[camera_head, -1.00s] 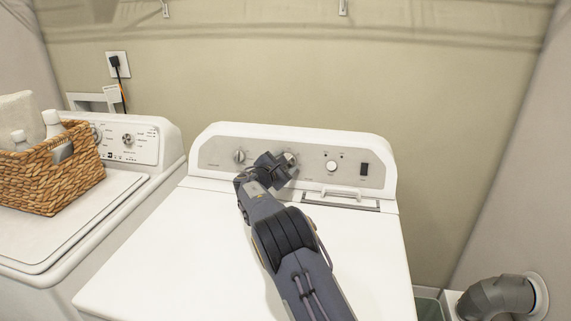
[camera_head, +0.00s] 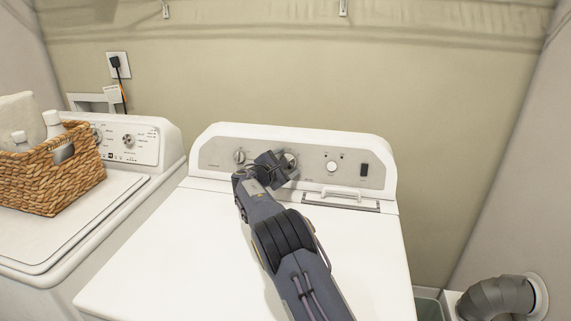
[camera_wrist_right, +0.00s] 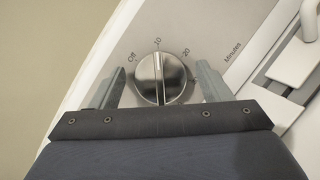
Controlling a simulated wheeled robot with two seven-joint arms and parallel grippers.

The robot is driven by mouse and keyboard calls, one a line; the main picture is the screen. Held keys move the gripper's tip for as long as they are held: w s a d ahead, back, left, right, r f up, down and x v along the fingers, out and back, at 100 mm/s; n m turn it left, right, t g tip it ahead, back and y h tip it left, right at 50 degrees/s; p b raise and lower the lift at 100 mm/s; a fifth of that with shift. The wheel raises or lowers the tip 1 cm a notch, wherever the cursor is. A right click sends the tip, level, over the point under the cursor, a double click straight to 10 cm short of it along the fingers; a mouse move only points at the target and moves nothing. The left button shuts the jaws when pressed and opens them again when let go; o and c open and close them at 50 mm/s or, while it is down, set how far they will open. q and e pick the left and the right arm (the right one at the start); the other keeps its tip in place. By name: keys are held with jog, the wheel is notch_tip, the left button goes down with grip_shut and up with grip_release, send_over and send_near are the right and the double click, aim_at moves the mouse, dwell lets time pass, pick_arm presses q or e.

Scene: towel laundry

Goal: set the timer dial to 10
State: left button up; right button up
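The timer dial (camera_wrist_right: 160,79) is a round silver knob with a raised ridge across its face. Around it are printed Off, 10, 20 and Minutes. The ridge lines up with the 10 mark in the right wrist view. The fingers of my right gripper (camera_wrist_right: 160,88) are open on either side of the dial, with a visible gap on each side. In the head view my right gripper (camera_head: 279,169) is at the panel and partly covers this dial (camera_head: 290,160). My left gripper is not in view.
The control panel (camera_head: 215,150) also has a left knob (camera_head: 240,156), a white-faced knob (camera_head: 332,166) and a dark switch (camera_head: 364,170). A white handle (camera_head: 341,192) lies below. A wicker basket (camera_head: 50,180) stands on the left machine. The white top (camera_head: 150,250) is clear.

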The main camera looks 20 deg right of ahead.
jog(key=b+v, duration=0.1)
jog(key=v, duration=0.6)
jog(key=shift+s+a+r+b, duration=0.1)
jog(key=shift+s+a+b, duration=0.1)
jog(key=shift+a+b, duration=0.15)
